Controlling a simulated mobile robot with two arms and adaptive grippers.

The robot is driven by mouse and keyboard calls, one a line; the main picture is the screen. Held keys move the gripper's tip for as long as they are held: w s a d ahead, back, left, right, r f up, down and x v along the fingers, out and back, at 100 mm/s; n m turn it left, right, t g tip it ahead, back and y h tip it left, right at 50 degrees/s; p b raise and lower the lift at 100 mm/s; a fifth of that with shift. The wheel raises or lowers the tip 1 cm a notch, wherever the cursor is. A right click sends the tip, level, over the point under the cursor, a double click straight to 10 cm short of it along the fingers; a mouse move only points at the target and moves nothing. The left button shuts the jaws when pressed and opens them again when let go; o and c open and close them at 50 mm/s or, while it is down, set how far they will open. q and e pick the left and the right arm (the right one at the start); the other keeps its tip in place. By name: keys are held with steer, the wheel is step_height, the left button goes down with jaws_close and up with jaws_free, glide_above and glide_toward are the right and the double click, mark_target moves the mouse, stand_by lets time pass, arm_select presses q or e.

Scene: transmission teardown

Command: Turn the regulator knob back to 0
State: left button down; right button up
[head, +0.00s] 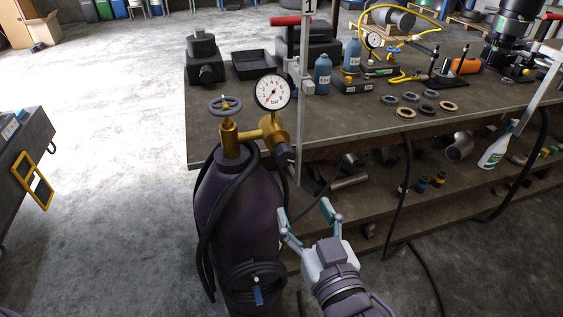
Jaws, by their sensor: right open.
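A dark purple gas cylinder (238,205) stands upright in front of the workbench. A brass regulator (274,131) with a round white pressure gauge (272,92) is mounted at its top. The gauge's dial is too small to read surely. The black regulator knob (285,155) sits at the lower right of the regulator; its markings cannot be made out. A grey handwheel (225,105) tops the brass cylinder valve. My right gripper (303,207) is open and empty, below and slightly right of the knob and apart from it. My left gripper is not in view.
A workbench (340,119) with tools, bottles and rings fills the right; a metal post (305,60) rises close behind the regulator. Black hoses (207,225) drape over the cylinder. A lower shelf (370,203) holds pipe parts.

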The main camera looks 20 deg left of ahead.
mark_target(286, 160)
steer(key=r+x, duration=0.1)
steer(key=x, duration=0.3)
steer(key=p+x, duration=0.1)
steer(key=x, duration=0.3)
steer(key=r+p+x, duration=0.1)
steer(key=x, duration=0.2)
steer(key=shift+w+a+r, duration=0.2)
steer(key=shift+w+r, duration=0.05)
steer(key=shift+w, duration=0.15)
steer(key=shift+w+a+p, duration=0.35)
steer(key=shift+w, duration=0.1)
steer(key=shift+w+f, duration=0.1)
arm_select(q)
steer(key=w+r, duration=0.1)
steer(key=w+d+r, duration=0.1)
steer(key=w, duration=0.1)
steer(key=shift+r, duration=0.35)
arm_select(e)
steer(key=c, duration=1.1)
